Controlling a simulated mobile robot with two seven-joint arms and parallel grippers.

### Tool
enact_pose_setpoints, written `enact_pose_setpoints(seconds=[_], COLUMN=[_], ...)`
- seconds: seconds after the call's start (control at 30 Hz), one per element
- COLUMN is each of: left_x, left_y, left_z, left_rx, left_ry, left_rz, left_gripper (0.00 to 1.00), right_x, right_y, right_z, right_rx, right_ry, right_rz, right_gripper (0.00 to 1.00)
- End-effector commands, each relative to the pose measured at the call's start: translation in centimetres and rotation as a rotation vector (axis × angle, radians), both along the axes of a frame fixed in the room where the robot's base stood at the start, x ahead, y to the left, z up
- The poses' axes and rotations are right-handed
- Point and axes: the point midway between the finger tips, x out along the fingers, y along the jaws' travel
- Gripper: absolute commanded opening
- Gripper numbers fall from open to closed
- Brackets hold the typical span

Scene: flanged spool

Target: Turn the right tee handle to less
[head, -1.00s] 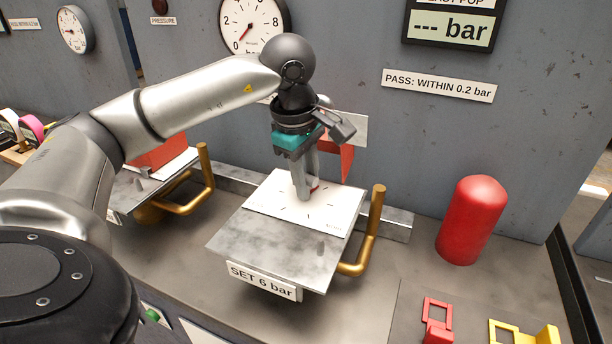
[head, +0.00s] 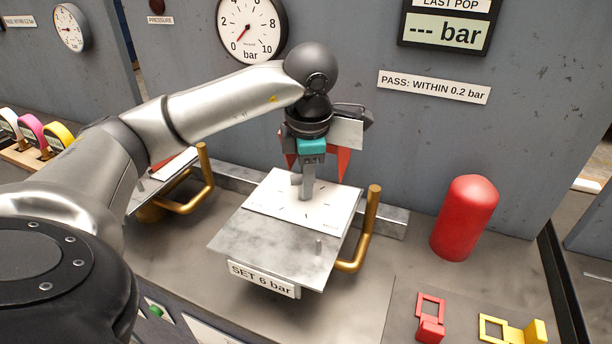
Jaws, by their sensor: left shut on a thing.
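My left gripper (head: 306,186) points down over the right station's white dial plate (head: 270,204) and is shut on the right tee handle. The handle is mostly hidden behind my fingers and wrist. Red parts (head: 343,164) that seem to belong to it show on both sides of the gripper. The dial plate has short tick marks; its small print is too small to read. It lies on a grey metal block (head: 290,250) with a "SET 6 bar" label (head: 263,279). My right gripper is not in view.
A brass pipe (head: 368,228) rises right of the block. A red cylinder (head: 464,218) stands farther right. Red (head: 431,318) and yellow (head: 513,331) brackets lie at the front right. A similar station with a brass pipe (head: 204,180) is left. A round gauge (head: 250,28) hangs behind.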

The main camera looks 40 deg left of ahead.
Motion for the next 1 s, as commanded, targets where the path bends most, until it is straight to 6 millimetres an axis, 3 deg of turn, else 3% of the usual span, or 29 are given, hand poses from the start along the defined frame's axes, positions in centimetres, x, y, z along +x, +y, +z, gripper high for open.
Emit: enact_pose_setpoints(seconds=[0.63, 0.67, 0.9, 1.0], left_x=[0.05, 0.05, 0.03, 0.03], left_y=[0.10, 0.10, 0.07, 0.05], left_z=[0.01, 0.01, 0.00, 0.00], left_rx=[0.004, 0.004, 0.002, 0.002], left_ry=[-0.002, -0.002, -0.001, -0.001], left_rz=[0.050, 0.050, 0.048, 0.048], left_gripper=[0.00, 0.34, 0.60, 0.60], right_x=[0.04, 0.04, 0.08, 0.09], right_y=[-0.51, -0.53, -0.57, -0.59], right_z=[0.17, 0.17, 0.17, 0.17], right_rx=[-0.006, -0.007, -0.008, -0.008], right_ry=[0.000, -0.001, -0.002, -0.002], right_rz=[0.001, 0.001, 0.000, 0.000], right_gripper=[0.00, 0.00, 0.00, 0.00])
